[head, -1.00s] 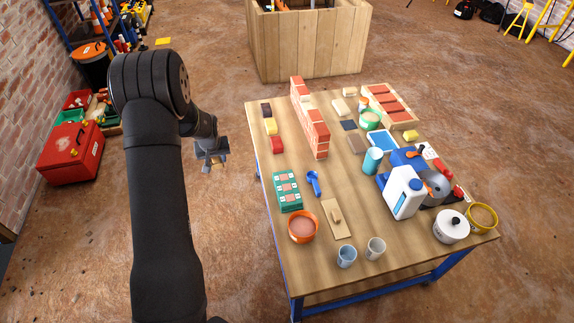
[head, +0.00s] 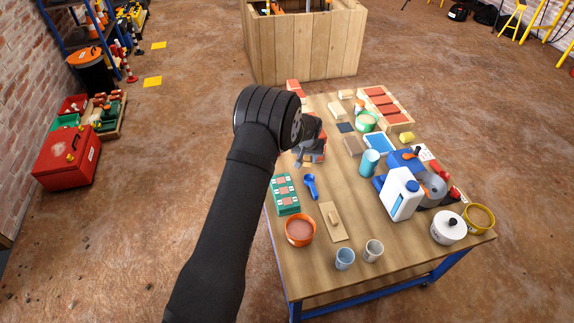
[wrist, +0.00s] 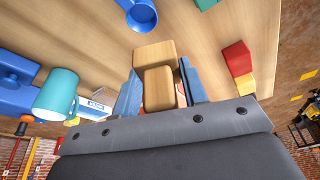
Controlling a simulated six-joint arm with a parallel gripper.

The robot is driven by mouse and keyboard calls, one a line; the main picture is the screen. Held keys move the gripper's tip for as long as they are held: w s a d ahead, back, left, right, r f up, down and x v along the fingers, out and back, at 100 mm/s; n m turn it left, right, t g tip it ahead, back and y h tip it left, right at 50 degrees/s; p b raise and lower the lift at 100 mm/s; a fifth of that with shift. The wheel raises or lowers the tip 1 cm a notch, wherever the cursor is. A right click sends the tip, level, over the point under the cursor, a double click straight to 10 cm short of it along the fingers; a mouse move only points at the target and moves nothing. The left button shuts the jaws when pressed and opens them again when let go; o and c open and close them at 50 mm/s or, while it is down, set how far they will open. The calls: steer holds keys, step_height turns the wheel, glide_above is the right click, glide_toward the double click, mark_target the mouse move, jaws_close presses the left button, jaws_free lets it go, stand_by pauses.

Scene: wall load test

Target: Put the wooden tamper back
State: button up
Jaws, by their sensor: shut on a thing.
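My gripper (head: 311,158) is over the left part of the table (head: 345,275), near the brick wall (head: 293,86), most of which my arm hides. In the wrist view, my gripper (wrist: 160,92) is shut on the wooden tamper (wrist: 155,55), a pale block with a smaller wooden piece between the blue fingers. The tabletop shows beyond it. I cannot tell whether the tamper touches the table. In the head view I cannot make the tamper out.
A green case (head: 286,196), a blue scoop (head: 311,186), an orange bowl (head: 299,230) and a wooden float (head: 333,222) lie on the near side. A white jug (head: 401,195) and a teal cup (head: 369,162) stand to the right. Red (wrist: 237,57) and yellow (wrist: 245,84) blocks show in the wrist view.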

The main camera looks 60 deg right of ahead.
glide_above(287, 166)
steer(key=f, duration=0.6)
steer(key=shift+s+a, duration=0.2)
steer(key=shift+a, duration=0.1)
steer(key=shift+f, duration=1.85)
steer(key=shift+f, duration=0.15)
steer(key=o, duration=1)
steer(key=v, duration=1.2)
steer(key=shift+s, duration=0.1)
